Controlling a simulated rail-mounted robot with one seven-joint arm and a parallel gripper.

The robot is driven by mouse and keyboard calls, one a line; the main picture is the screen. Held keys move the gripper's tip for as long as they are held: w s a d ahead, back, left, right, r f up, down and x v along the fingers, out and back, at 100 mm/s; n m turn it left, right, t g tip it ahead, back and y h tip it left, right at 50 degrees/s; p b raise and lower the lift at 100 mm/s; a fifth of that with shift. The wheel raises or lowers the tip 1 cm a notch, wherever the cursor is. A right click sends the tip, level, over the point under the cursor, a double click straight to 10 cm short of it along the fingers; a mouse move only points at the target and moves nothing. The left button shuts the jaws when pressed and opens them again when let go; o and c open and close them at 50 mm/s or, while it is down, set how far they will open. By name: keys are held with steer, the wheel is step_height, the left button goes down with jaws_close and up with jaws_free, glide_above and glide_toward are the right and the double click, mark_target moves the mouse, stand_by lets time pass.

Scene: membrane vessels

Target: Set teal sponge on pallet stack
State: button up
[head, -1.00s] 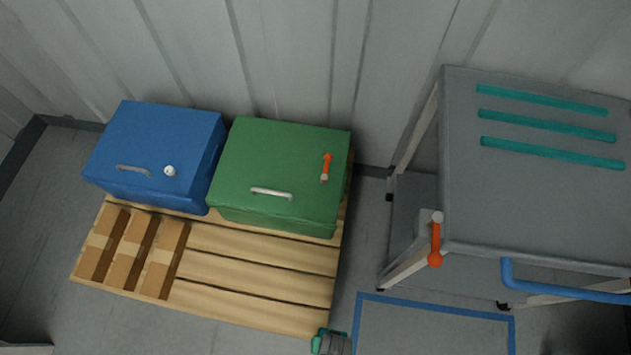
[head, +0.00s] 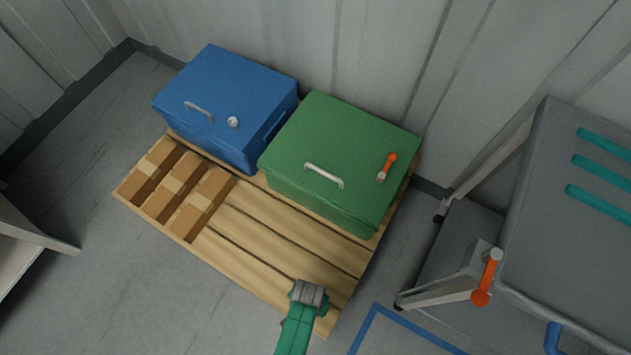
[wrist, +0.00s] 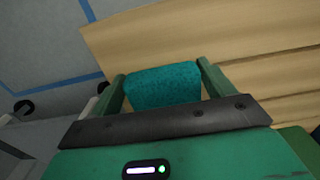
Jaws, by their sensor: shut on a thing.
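The teal sponge (wrist: 163,87) is between the two green fingers of my gripper (wrist: 160,72) in the wrist view, and the gripper is shut on it. The pallet stack (head: 265,245) is of light wood planks in the head view. Its planks also show behind the sponge in the wrist view (wrist: 200,35). The end of my arm is over the pallet's near right corner in the head view. I cannot make out the sponge there, and its height above the planks is unclear.
A blue box (head: 228,105) and a green box (head: 340,160) stand along the pallet's back. Several small cardboard boxes (head: 170,185) fill its left end. The front-middle and right planks are bare. A grey cart (head: 570,230) with an orange lever (head: 487,277) stands to the right.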

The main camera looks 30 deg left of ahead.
steer(key=shift+w+a, duration=0.3)
steer(key=shift+a, duration=0.2)
steer(key=f+b, duration=0.2)
steer(key=a+f+b, duration=0.1)
steer(key=f+b, duration=0.1)
steer(key=shift+w, duration=0.35)
steer(key=shift+s+d+r+p, duration=0.1)
steer(key=shift+s+r+p, duration=0.05)
steer(key=shift+p, duration=0.15)
steer(key=o, duration=0.9)
step_height(320, 180, up, 12)
steer(key=p, duration=0.7)
steer(key=shift+p, duration=0.35)
